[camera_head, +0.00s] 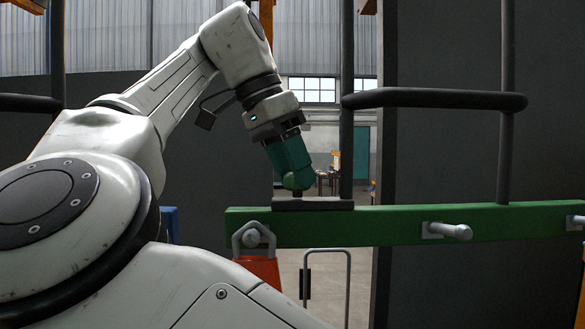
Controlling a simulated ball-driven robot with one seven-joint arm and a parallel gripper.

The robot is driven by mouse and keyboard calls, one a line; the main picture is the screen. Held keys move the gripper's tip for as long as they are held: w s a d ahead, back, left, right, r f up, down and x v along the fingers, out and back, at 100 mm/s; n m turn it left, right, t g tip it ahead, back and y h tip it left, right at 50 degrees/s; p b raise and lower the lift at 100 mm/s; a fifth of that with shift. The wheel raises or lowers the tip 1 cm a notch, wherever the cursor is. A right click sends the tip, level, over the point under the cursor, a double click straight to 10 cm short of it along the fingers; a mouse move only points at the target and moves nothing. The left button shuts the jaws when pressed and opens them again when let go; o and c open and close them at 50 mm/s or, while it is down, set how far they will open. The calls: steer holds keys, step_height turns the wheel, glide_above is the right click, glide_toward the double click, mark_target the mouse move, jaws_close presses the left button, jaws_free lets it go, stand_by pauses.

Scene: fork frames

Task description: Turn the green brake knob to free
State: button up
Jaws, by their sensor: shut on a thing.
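The green brake knob (298,180) is a rounded green piece on a short dark stem. It stands over a dark base plate (312,205) on top of the green beam (400,226). My gripper (294,172) reaches down from the upper left with teal fingers and is shut on the knob. The fingers cover most of the knob's upper part. I cannot tell which way the knob is set, and no marking for free shows.
Dark vertical posts and a horizontal bar (432,98) stand close to the right of my gripper. Grey handles (447,231) stick out from the beam. An orange-red piece (262,270) hangs from a grey shackle below the beam. A blue object (170,224) is partly hidden behind my arm.

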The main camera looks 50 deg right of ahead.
stand_by(0.4)
steer(key=o, duration=1.1)
steer(key=shift+c, duration=0.2)
